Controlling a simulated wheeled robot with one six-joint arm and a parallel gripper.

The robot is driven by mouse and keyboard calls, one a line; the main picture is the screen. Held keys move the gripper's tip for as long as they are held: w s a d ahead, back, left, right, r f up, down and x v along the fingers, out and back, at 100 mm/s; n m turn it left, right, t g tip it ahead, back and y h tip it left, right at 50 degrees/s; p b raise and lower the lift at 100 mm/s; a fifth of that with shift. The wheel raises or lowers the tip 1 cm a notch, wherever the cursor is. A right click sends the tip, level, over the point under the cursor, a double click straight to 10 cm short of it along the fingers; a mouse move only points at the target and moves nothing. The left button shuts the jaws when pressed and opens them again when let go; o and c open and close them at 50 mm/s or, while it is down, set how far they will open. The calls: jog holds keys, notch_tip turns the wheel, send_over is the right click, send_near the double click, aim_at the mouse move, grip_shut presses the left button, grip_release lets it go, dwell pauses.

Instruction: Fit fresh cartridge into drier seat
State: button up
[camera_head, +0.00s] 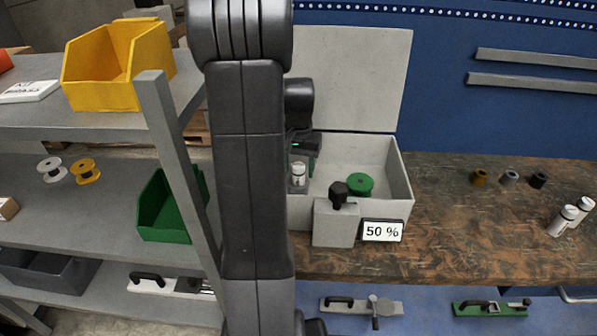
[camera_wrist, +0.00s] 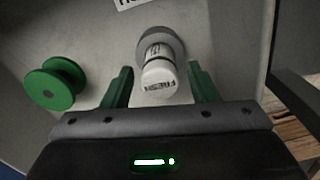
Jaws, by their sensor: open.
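A white cartridge (camera_wrist: 160,82) marked FRESH stands in a grey round seat (camera_wrist: 175,40) inside the open grey box; I cannot tell how deep it sits. The cartridge also shows in the head view (camera_head: 298,174), near the box's left end. My gripper (camera_wrist: 160,70) is open, with one green finger on each side of the cartridge and a visible gap to both. In the head view my dark arm hides the left part of the box and much of the gripper.
A green spool (camera_wrist: 56,84) lies in the box (camera_head: 405,180) to the right in the head view. A grey block with a black knob (camera_head: 338,193) and a 50 % sign (camera_head: 382,231) stand at the box's front.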

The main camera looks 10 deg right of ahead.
notch_tip(320, 180, up, 10)
jog(key=shift+r, duration=0.1)
dwell(0.4)
jog(key=shift+f, duration=4.15)
jog(key=shift+f, duration=0.15)
